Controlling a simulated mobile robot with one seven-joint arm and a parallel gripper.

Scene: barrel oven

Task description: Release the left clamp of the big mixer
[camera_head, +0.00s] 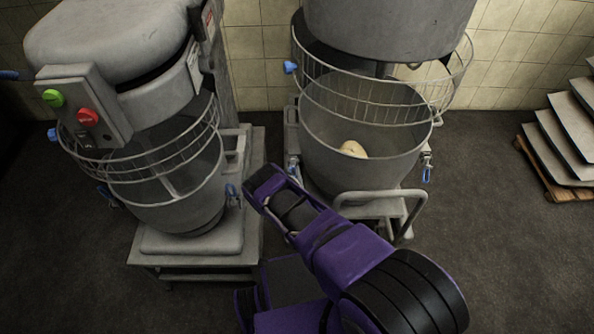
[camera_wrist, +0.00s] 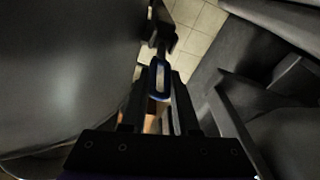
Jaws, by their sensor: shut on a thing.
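The big mixer (camera_head: 385,28) stands at the back right in the head view, with a grey bowl (camera_head: 365,120) under a wire guard. Its left clamp (camera_head: 293,166), with a blue part, sits on the bowl's left side, just past the end of my arm. In the wrist view, the clamp's blue-edged looped handle (camera_wrist: 160,79) lies between the fingers of my gripper (camera_wrist: 158,92). My gripper is shut on this handle. In the head view my own wrist hides most of the fingers. The right clamp (camera_head: 427,172) hangs at the bowl's right side.
A smaller mixer (camera_head: 118,52) with green and red buttons stands close on the left, its stand (camera_head: 190,258) near my arm. A curved grey handle (camera_head: 385,196) juts out below the big bowl. Stacked trays (camera_head: 560,140) lie at right. Floor between is clear.

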